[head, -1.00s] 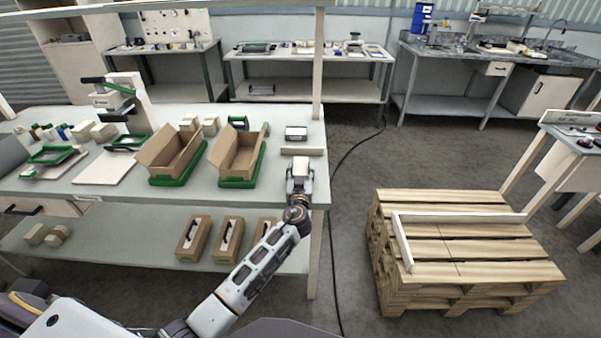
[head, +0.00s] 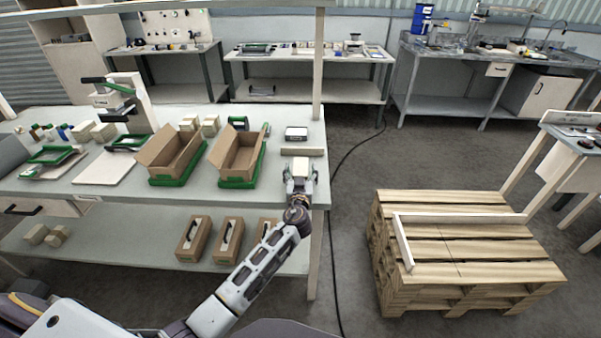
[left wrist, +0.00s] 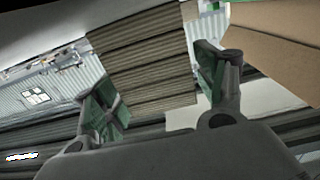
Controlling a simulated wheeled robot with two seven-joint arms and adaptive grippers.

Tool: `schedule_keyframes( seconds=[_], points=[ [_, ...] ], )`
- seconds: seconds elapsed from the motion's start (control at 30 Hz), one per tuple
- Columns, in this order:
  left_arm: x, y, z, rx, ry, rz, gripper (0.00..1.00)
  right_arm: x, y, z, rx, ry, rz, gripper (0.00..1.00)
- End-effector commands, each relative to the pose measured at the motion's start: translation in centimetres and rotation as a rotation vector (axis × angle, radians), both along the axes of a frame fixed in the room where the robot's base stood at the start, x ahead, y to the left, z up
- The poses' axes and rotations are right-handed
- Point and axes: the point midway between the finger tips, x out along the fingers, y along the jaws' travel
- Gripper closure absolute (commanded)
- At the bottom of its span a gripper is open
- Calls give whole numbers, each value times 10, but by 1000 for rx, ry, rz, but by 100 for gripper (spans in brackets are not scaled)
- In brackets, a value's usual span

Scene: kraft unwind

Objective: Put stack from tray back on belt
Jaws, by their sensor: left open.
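My left gripper (head: 300,168) is at the right end of the near workbench, in front of a pale bar (head: 303,151). In the left wrist view its two green-padded fingers (left wrist: 160,88) are spread apart, with nothing clearly held between them. A pale patch shows at the gripper in the head view; I cannot tell what it is. Small beige stacks (head: 103,131) stand on the bench at the left, and more beige stacks (head: 210,125) stand behind the open boxes. Green trays (head: 237,183) lie under the boxes. I cannot tell which stack or tray the task means. No belt is clearly identifiable.
Two open cardboard boxes (head: 172,152) stand left of my gripper. A small dark-and-white device (head: 296,133) sits behind the pale bar. A press (head: 125,100) stands at the left.

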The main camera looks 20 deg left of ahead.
Motion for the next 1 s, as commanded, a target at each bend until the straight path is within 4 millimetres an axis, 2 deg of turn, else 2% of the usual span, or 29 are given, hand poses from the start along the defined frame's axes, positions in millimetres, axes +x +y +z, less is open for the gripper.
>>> schedule_keyframes(
  seconds=[0.23, 0.37, 0.77, 1.0],
  points=[
    [-12, -4, 0, 0, 1, -1, 29, 19, -19, 2, -19, -26, -1, 60],
    [-24, -7, 0, -1, 0, -1, 29, 29, -22, 2, -22, -36, 0, 60],
    [-62, -18, 0, 0, 1, 0, 29, 15, -18, -6, -19, -17, 2, 60],
    [-85, -24, 0, -1, 0, 0, 29, 15, -19, -10, -20, -17, 2, 60]
  ],
)
